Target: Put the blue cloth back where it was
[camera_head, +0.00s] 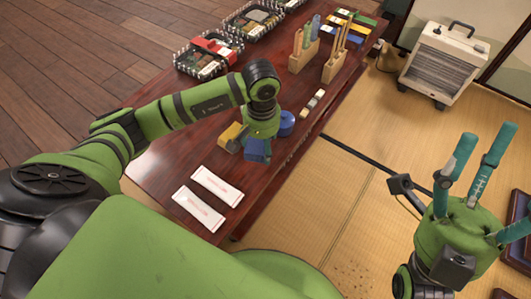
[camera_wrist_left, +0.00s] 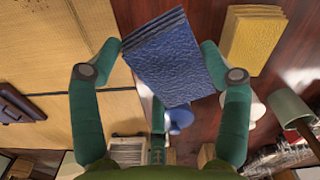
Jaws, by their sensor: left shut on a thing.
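The blue cloth (camera_head: 257,151) is a folded, layered square in my left gripper (camera_head: 260,135), over the near part of the dark red table (camera_head: 165,150). In the left wrist view, the blue cloth (camera_wrist_left: 168,62) sits between the two teal fingers of the left gripper (camera_wrist_left: 163,52), which is shut on it. A yellow folded cloth (camera_head: 231,136) lies on the table just left of the blue one; it also shows in the left wrist view (camera_wrist_left: 252,40). My right gripper (camera_head: 478,180) is at the right, its teal fingers spread and empty, away from the table.
A round blue item (camera_head: 287,123) stands close right of the held cloth. Two white packets (camera_head: 199,209) lie at the table's near end. Wooden holders (camera_head: 304,53) and boxed lunches (camera_head: 208,55) stand farther back. A heater (camera_head: 443,62) stands on the tatami floor (camera_head: 345,195).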

